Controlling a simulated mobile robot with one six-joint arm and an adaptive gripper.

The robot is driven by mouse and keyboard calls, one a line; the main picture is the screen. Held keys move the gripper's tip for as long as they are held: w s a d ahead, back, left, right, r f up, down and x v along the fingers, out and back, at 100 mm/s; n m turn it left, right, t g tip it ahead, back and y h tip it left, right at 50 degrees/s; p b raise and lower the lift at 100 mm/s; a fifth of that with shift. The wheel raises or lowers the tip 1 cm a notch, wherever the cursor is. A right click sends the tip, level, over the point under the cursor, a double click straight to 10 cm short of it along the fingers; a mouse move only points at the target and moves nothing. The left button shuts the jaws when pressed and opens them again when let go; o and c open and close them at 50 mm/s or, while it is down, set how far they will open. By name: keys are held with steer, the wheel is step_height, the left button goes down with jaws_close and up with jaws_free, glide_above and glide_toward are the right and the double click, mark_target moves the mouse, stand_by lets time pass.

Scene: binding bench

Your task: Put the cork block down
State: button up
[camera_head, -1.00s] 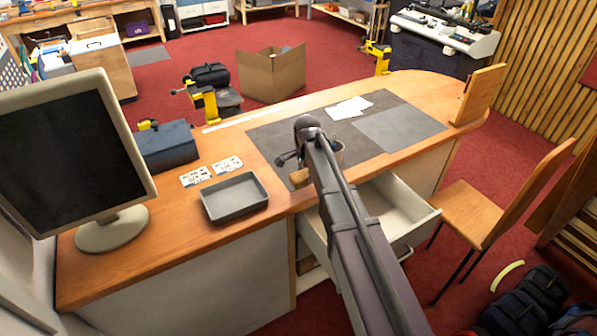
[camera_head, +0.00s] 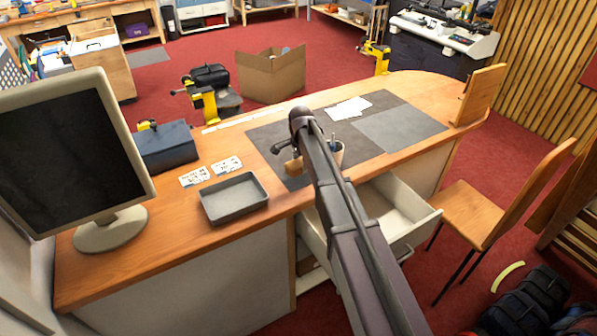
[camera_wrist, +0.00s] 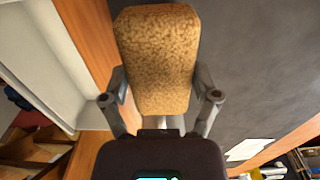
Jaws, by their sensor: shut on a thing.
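The cork block (camera_wrist: 158,60) is a speckled tan block. In the wrist view it stands between the two fingers of my gripper (camera_wrist: 160,88), which is shut on its sides. In the head view a small part of the cork block (camera_head: 293,166) shows left of my arm, over the dark mat (camera_head: 265,140) on the desk. My gripper (camera_head: 287,157) is mostly hidden there by my own arm. I cannot tell whether the block touches the mat or hangs just above it.
A cup with pens (camera_head: 337,153) stands close right of my arm, partly hidden. A grey tray (camera_head: 234,199), printed cards (camera_head: 195,177) and a blue-grey box (camera_head: 167,147) lie left. White papers (camera_head: 348,108) lie behind. An open drawer (camera_head: 408,225) juts out in front.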

mark_target(300, 170)
steer(key=shift+f+b, duration=1.45)
steer(key=shift+f, duration=0.3)
steer(key=shift+f, duration=0.1)
steer(key=o, duration=1)
steer(key=shift+c, duration=0.2)
step_height(300, 170, up, 12)
steer(key=p, duration=1.2)
steer(key=shift+s+d, duration=0.1)
